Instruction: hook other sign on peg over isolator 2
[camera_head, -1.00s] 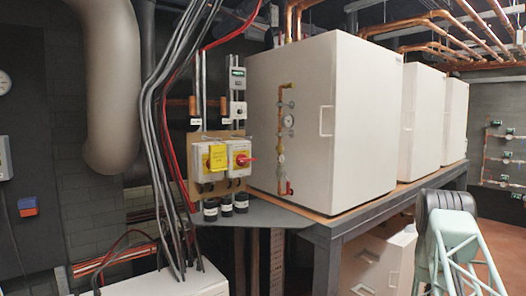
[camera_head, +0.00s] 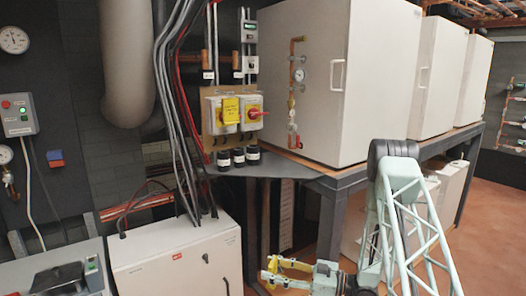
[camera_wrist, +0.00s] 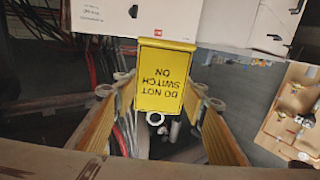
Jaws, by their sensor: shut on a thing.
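Two isolators sit side by side on a tan board. The left one (camera_head: 213,115) has a yellow sign (camera_head: 231,110) hanging at its front. The right one (camera_head: 250,121) has a red handle on a yellow plate. Their labels and any peg above them are too small to make out. My gripper (camera_head: 270,269) is low in the head view, below and right of the isolators. In the wrist view it is shut on another yellow sign (camera_wrist: 160,88), reading DO NOT SWITCH ON upside down, between its two yellow fingers.
A white cabinet (camera_head: 175,262) stands below left of the isolators, with grey cables (camera_head: 170,110) rising past the board's left side. A large white unit (camera_head: 310,100) on a dark bench (camera_head: 345,182) stands to the right. Brown floor (camera_head: 490,225) is open at the right.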

